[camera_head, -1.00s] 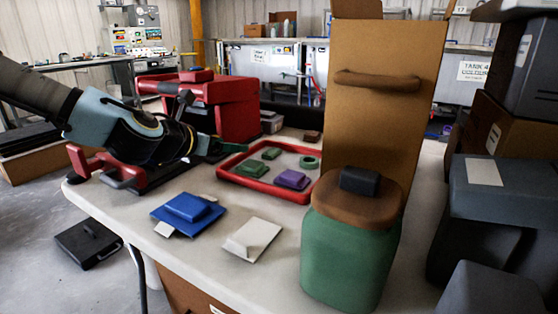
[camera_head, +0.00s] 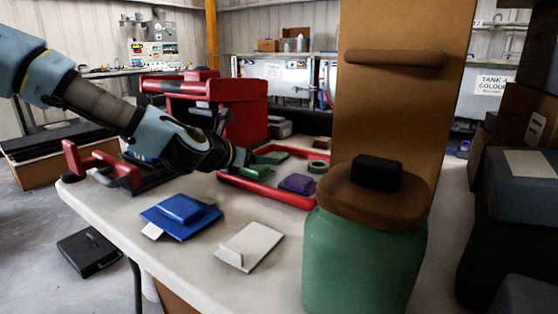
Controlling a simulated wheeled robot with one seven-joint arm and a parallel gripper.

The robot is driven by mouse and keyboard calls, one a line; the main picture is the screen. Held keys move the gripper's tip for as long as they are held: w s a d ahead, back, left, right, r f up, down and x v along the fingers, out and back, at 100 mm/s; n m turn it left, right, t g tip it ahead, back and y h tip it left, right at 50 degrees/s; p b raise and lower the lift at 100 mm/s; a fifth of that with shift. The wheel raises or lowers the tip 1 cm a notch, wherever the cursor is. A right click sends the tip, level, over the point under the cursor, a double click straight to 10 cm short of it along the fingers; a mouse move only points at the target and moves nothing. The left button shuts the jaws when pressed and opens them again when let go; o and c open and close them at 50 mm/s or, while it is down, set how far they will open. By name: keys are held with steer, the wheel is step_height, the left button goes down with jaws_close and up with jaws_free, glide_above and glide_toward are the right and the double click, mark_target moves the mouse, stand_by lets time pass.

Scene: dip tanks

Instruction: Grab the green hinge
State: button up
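A red-rimmed tray (camera_head: 262,192) lies on the table and holds small coloured parts. Two flat green pieces with raised tops lie in its left part, one at the back (camera_head: 271,157) and one nearer the front (camera_head: 256,172). A green ring-like piece (camera_head: 318,167) lies at the right. Which one is the green hinge is too small to tell for sure. My gripper (camera_head: 241,157) is low at the tray's left edge, just left of the two flat green pieces. Its fingers are small and dark, and their gap cannot be made out.
A purple part (camera_head: 297,183) shares the tray. A blue part (camera_head: 182,213) and a white plate (camera_head: 251,246) lie in front. A green jar with a brown lid (camera_head: 362,258) and a tall brown board (camera_head: 400,110) stand right. A red machine (camera_head: 235,105) stands behind my gripper.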

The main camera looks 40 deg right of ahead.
mark_target(279, 158)
steer(key=shift+b+x, duration=0.3)
steer(key=shift+x, duration=1.95)
steer(key=shift+s, duration=0.15)
steer(key=shift+c, duration=0.4)
jaws_close()
